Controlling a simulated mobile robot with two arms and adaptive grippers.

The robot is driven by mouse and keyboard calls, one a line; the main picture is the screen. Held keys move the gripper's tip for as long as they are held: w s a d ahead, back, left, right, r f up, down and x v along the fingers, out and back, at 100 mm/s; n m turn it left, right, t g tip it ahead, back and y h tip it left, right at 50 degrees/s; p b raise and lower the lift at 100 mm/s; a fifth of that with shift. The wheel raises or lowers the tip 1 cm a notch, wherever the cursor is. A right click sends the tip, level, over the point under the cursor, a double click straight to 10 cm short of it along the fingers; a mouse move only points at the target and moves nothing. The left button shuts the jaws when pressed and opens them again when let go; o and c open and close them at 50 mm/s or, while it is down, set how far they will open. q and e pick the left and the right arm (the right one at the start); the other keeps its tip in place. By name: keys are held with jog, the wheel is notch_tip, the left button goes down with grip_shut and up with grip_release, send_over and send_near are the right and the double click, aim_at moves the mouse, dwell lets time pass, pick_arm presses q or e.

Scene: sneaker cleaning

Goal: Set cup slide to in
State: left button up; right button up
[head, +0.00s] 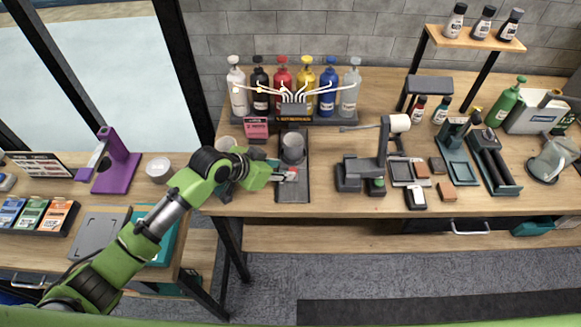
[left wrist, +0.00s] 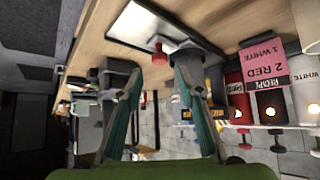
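The cup slide is a dark narrow track (head: 294,188) running front to back on the table, below the dispenser. A grey cup (head: 292,147) stands on its far part. A small red knob (head: 292,173) shows on the track in front of the cup. My left gripper (head: 283,177) is at the track's left side, close to the knob. In the left wrist view its two fingers (left wrist: 152,75) are apart, and the red knob (left wrist: 160,54) shows between and beyond the tips. Contact with the knob cannot be told. My right gripper is out of view.
Several colored bottles (head: 282,85) stand in a rack behind the slide. A pink card (head: 256,128) and a pale cup (head: 226,144) are to its left. A dark stand with a lamp-like head (head: 384,145) is to the right. The table front between them is clear.

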aim_at(293, 170)
pick_arm(q)
jog(key=x, duration=0.4)
jog(key=shift+x, duration=0.9)
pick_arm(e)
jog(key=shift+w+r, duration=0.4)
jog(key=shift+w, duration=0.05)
